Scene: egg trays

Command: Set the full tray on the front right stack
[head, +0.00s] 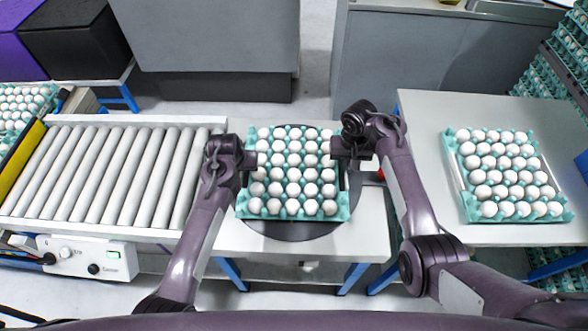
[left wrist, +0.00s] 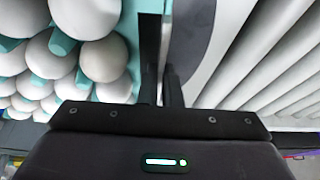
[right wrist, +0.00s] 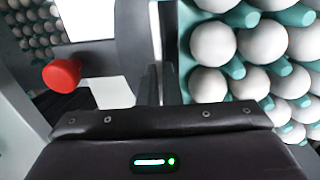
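The full tray (head: 338,206) is teal, filled with white eggs, and sits over a dark round plate on the middle table. My left gripper (head: 245,160) is at its left side and my right gripper (head: 343,152) at its right side. In the left wrist view the fingers (left wrist: 165,85) are close together at the tray's edge (left wrist: 134,45). In the right wrist view a thin pale strip runs into the narrow gap between the fingers (right wrist: 161,85). The fingertips are partly hidden. Another egg-filled tray (head: 474,214) lies on the right table.
The right table (head: 430,115) has bare surface around its tray. Tall stacks of egg trays (head: 545,85) stand at the back right. A roller conveyor (head: 110,175) is on the left, with more eggs beyond it. A red knob (right wrist: 62,75) is near my right gripper.

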